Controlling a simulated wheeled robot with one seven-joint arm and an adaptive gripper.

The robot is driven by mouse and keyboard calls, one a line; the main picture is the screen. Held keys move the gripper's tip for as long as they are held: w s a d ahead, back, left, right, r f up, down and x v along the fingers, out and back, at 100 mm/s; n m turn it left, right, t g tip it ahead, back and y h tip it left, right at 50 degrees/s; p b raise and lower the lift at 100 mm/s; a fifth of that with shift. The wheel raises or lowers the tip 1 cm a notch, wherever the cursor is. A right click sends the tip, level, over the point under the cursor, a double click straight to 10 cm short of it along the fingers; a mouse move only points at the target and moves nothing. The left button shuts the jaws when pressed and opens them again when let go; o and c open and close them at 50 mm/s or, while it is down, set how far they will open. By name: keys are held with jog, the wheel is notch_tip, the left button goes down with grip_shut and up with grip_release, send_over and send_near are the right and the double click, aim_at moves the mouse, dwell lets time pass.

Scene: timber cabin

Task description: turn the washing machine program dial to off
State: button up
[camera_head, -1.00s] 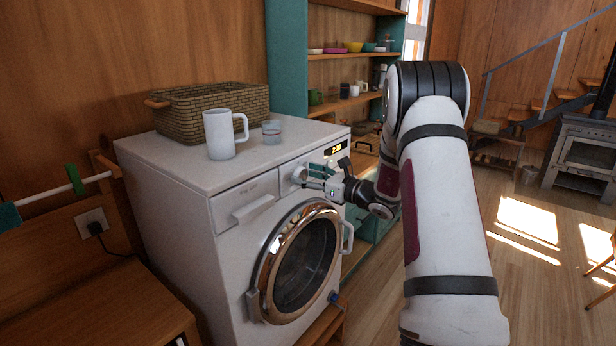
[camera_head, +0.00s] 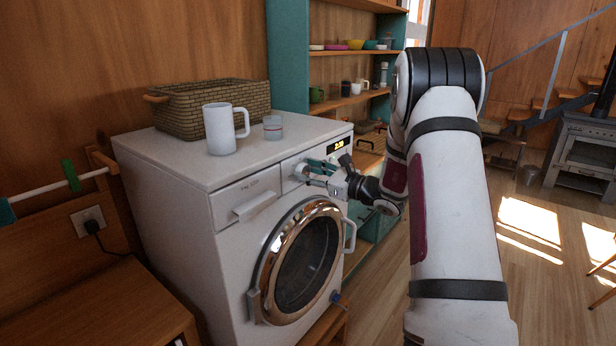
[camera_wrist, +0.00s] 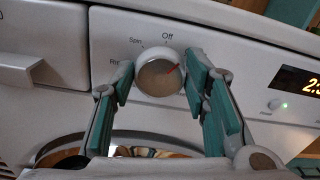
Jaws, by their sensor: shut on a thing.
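The white washing machine (camera_head: 225,228) stands against the timber wall. Its round program dial (camera_head: 301,170) is on the upper front panel, partly hidden by my gripper in the head view. In the wrist view the dial (camera_wrist: 152,80) has a red pointer aimed up and right, clockwise of the "Off" label (camera_wrist: 167,37). "Spin" and a partly hidden "Rin…" label lie left of "Off". My gripper (camera_wrist: 160,82) has one teal-padded finger on each side of the dial and is shut on it. It also shows at the panel in the head view (camera_head: 312,174).
A wicker basket (camera_head: 215,112), white mug (camera_head: 219,130) and small glass (camera_head: 272,128) stand on the machine. The round door (camera_head: 302,258) is below the dial. A lit display (camera_head: 339,147) is right of it. Open floor lies right of my arm.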

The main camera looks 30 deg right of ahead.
jog(key=n+b, duration=0.4)
jog(key=shift+w+f+b, duration=0.1)
jog(key=shift+f+b, duration=0.1)
jog(key=shift+b, duration=0.1)
jog(key=n+b, duration=0.2)
jog(key=b, duration=0.1)
jog(key=shift+a+r+n, duration=0.1)
jog(key=shift+n, duration=0.3)
jog(key=shift+b, duration=0.35)
jog(key=o, duration=1.1)
jog(key=shift+s, duration=0.2)
jog(key=v, duration=1.2)
jog(key=shift+r, duration=0.1)
